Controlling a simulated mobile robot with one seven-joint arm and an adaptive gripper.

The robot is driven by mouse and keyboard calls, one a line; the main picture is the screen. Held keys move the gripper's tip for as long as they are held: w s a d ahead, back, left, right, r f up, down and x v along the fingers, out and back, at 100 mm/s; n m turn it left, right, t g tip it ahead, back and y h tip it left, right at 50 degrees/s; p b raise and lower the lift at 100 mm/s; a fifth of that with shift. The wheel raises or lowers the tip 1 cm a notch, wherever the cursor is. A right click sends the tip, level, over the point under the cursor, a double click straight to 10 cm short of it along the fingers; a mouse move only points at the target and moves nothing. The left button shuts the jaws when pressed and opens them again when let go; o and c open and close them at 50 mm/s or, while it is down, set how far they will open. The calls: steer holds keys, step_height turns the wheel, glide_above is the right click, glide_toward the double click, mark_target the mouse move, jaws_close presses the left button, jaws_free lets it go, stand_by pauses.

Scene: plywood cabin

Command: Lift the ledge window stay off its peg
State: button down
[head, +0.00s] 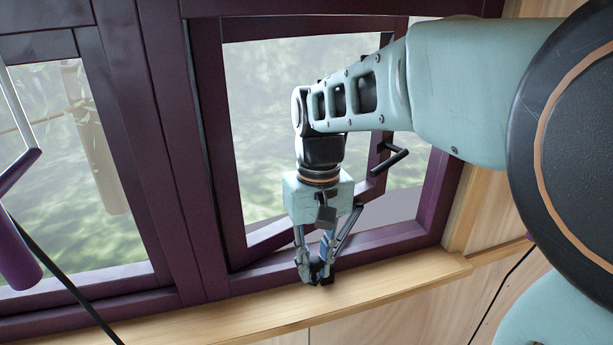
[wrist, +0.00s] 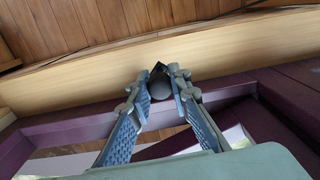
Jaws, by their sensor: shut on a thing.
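My gripper (head: 317,273) points down at the bottom of the purple window frame, just above the wooden ledge. Its fingers are shut on the dark window stay. In the wrist view the stay (wrist: 160,89) shows as a dark rounded end between the two blue-padded fingertips of my gripper (wrist: 160,84). Most of the stay is hidden by the fingers in the head view. The peg cannot be told apart, so I cannot see whether the stay sits on it. The window sash (head: 235,170) stands at an angle to its frame.
The pale wooden ledge (head: 240,312) runs below the window. A black window handle (head: 393,159) sticks out near my forearm. A purple cylinder (head: 17,255) and a black cord (head: 62,278) are at the left. The ledge left of my gripper is clear.

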mark_target(317, 242)
steer(key=shift+g+y, duration=0.4)
steer(key=shift+g, duration=0.2)
steer(key=shift+w+d+r+p, duration=0.1)
steer(key=shift+w+r+p, duration=0.05)
steer(key=shift+r+p, duration=0.6)
steer(key=shift+w+d+r+p, duration=0.1)
steer(key=shift+w+r+p, duration=0.1)
steer(key=shift+r+p, duration=0.55)
steer(key=shift+w+d+r+p, duration=0.15)
steer(key=shift+r+p, duration=0.4)
steer(key=shift+p, duration=0.4)
steer(key=shift+a, duration=0.1)
steer(key=shift+w+d+r+g+y, duration=0.15)
steer(key=shift+w+r+g, duration=0.1)
steer(key=shift+r, duration=0.3)
steer(key=shift+w+d+r+g+y, duration=0.1)
steer(key=shift+w+r+g, duration=0.15)
steer(key=shift+r, duration=0.35)
steer(key=shift+w+d+r+g+y, duration=0.2)
steer(key=shift+r+g, duration=0.1)
steer(key=shift+r, duration=0.25)
steer(key=c, duration=1.7)
jaws_free()
